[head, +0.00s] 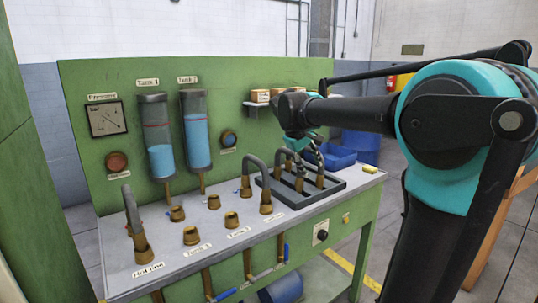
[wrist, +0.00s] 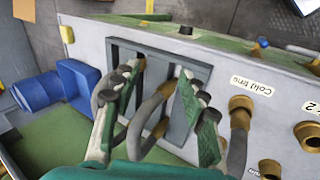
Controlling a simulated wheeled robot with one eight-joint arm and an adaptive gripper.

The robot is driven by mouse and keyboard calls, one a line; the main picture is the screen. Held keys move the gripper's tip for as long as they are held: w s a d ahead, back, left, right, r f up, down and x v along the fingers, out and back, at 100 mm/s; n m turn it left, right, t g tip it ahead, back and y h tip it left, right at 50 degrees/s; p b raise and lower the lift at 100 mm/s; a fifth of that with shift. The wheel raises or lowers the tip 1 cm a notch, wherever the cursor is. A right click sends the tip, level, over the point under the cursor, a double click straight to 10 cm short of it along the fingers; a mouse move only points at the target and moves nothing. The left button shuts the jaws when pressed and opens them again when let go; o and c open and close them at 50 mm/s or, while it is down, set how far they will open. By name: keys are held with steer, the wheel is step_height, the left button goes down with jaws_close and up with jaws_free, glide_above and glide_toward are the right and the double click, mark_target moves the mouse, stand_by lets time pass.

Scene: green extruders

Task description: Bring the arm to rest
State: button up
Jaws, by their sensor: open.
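My gripper (head: 312,155) hangs over the dark grey rack (head: 334,185) at the right of the grey bench top, with my arm reaching in from the right. In the wrist view my gripper (wrist: 160,78) is open, its two green and grey fingers spread apart. Curved grey hoses with brass ends (wrist: 150,118) stand in the rack (wrist: 198,70), below and between the fingers in that view. I cannot tell whether the fingers touch a hose. Part of the rack and its hoses is hidden behind my gripper in the head view.
A green panel carries a pressure gauge (head: 106,118) and two blue tanks (head: 197,135). Bent hoses (head: 263,185) and open brass sockets (head: 191,236) stand along the bench. A blue bin (head: 341,158) and a small yellow block (head: 370,169) sit near the rack.

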steer(key=s+d+f+m+y, duration=0.2)
steer(key=s+f+m, duration=0.1)
steer(key=s+f, duration=0.9)
steer(key=s+d+f+m+y, duration=0.2)
steer(key=s+d+f+m, duration=0.1)
steer(key=s+f, duration=0.9)
step_height(320, 180, down, 4)
steer(key=shift+s+r+t+y, duration=0.15)
steer(key=shift+s+t+y, duration=0.15)
